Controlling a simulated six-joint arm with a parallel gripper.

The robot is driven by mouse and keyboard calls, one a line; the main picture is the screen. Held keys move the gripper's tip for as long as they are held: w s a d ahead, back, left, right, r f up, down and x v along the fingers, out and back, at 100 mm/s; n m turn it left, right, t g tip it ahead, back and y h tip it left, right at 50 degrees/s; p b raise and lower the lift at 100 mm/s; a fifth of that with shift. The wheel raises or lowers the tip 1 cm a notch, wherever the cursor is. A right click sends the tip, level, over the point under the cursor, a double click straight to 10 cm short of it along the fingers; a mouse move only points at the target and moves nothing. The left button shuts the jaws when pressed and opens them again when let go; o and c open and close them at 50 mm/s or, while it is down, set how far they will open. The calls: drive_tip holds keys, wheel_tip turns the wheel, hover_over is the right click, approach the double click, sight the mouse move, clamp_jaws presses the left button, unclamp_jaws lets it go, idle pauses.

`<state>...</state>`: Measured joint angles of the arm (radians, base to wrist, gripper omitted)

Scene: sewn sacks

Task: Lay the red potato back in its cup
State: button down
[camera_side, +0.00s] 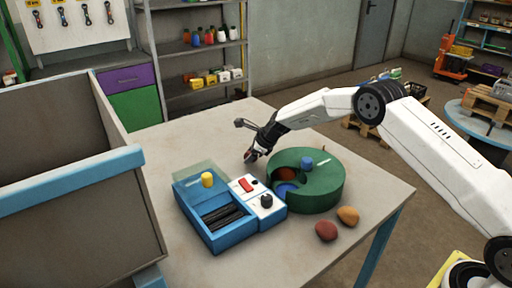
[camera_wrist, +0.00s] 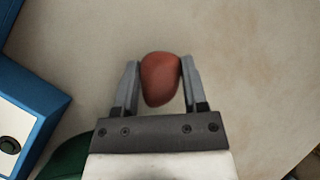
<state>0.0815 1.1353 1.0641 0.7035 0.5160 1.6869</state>
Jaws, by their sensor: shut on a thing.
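My gripper (camera_side: 251,156) is shut on a red potato (camera_wrist: 160,80); the wrist view shows the potato between the two fingertips, with pale table behind it. In the side view the gripper is behind and left of a round green holder (camera_side: 327,196), and the potato is mostly hidden at the fingertips. The holder has a reddish-brown patch (camera_side: 286,174) and a blue recess (camera_side: 284,190) in its top; I cannot tell whether the reddish patch is a cup or a thing lying in one. Another red potato (camera_side: 326,231) lies on the table in front of the holder.
An orange-brown potato (camera_side: 348,215) lies beside that red one. A blue cylinder (camera_side: 306,162) stands on the holder. A blue box (camera_side: 226,238) with dark rods, a yellow knob and a switch panel adjoins it on the left. A large bin (camera_side: 75,185) stands far left. The table behind is clear.

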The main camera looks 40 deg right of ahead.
drive_tip(key=shift+f, duration=0.65)
drive_tip(key=shift+s+f, duration=0.1)
drive_tip(key=shift+f, duration=0.4)
drive_tip(key=shift+c, duration=2)
unclamp_jaws()
drive_tip(key=shift+f, duration=0.2)
drive_tip(key=shift+s+a, duration=0.1)
drive_tip(key=shift+r, duration=0.5)
drive_tip(key=shift+s+d+r, duration=0.15)
drive_tip(key=shift+d+r, duration=0.05)
drive_tip(key=shift+r, duration=0.3)
drive_tip(key=v, duration=1.1)
